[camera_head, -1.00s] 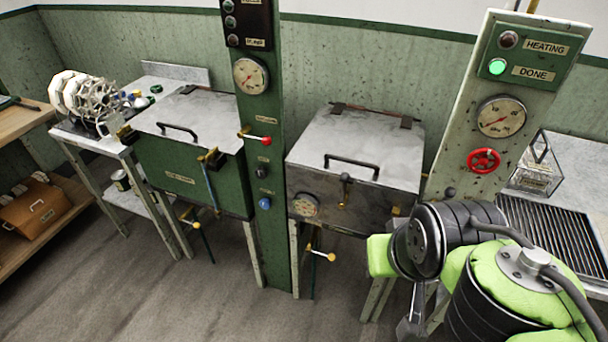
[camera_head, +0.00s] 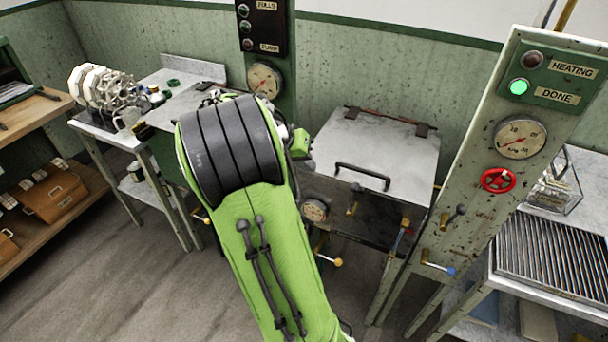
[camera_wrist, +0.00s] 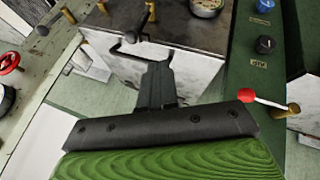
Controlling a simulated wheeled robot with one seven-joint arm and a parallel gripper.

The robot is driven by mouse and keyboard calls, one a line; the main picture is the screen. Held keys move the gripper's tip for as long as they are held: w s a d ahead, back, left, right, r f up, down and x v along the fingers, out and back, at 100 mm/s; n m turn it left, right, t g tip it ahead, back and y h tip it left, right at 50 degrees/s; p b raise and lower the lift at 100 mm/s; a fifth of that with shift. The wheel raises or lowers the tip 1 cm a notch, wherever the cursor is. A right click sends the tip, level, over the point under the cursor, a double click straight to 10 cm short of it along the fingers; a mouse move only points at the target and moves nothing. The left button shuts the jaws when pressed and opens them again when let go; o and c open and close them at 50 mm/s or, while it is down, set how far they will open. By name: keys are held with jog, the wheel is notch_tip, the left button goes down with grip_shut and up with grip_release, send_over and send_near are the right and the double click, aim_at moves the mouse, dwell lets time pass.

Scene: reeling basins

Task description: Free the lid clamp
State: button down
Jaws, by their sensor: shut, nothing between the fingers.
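The right-hand metal basin (camera_head: 375,220) has its pale lid (camera_head: 395,150) down, with a black bar handle on top. At its front edge is a lid clamp (camera_head: 353,203) with a dark knob and brass stem. In the wrist view, where the scene looks upside down, a dark knob with a brass stem (camera_wrist: 150,14) shows near the basin front. My gripper (camera_wrist: 157,72) is shut and empty in that view. It points toward the lid's edge and overlaps the handle area; I cannot tell whether it touches. In the head view my arm hides it.
A green column with a red-knobbed lever (camera_wrist: 262,98) stands beside the basin. The panel post on the right bears a red valve wheel (camera_head: 498,180), a gauge (camera_head: 520,138) and a lit green lamp (camera_head: 519,87). A yellow-tipped lever (camera_head: 337,262) sticks out below the basin.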

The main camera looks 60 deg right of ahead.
jog(key=shift+s, duration=0.2)
jog(key=s+d+f+b, duration=0.2)
jog(key=s+d+f, duration=0.3)
jog(key=d+f, duration=0.2)
jog(key=shift+s+f, duration=0.35)
jog(key=shift+f, duration=0.5)
jog(key=shift+s+d, duration=0.1)
